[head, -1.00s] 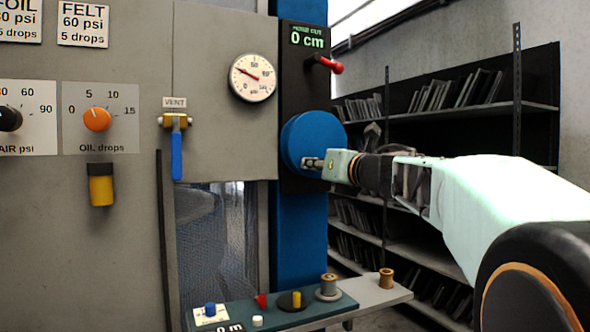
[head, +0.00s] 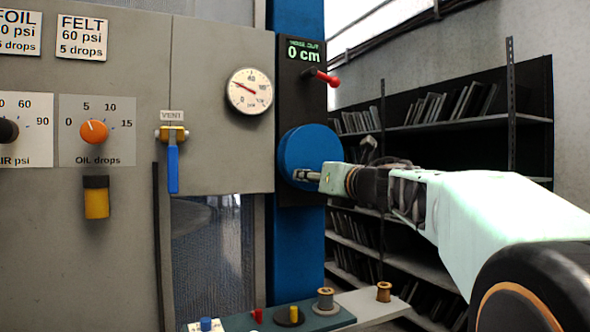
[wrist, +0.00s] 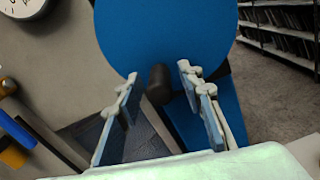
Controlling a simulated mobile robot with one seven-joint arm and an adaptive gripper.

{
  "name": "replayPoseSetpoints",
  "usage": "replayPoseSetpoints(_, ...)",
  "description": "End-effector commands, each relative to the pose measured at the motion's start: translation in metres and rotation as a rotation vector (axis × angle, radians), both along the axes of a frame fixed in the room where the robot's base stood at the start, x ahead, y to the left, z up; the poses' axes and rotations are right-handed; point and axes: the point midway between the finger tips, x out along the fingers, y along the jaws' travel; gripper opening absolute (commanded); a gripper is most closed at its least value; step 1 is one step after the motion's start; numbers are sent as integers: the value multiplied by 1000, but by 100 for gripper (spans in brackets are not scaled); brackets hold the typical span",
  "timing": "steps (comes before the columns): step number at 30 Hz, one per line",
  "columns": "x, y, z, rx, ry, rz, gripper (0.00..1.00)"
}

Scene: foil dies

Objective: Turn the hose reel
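The hose reel (head: 303,147) is a blue disc on a black panel, under a display reading "0 cm". It fills the top of the wrist view (wrist: 165,35). A short dark handle (wrist: 158,86) stands out from its lower part, seen in the wrist view. My gripper (wrist: 157,78) is open, one finger on each side of the handle, with a visible gap on both sides.
A red-tipped lever (head: 326,78) sticks out above the reel. To the left are a gauge (head: 249,91) and a blue-handled vent valve (head: 172,160). A ledge (head: 330,314) with spools is below. Shelves (head: 450,130) stand behind on the right.

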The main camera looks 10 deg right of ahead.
Motion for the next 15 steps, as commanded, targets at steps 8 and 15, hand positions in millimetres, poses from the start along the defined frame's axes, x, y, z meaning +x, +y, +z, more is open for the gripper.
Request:
replayPoseSetpoints(8,0,0,33,-4,-5,0,35)
replayPoseSetpoints(15,0,0,72,-3,-4,0,35)
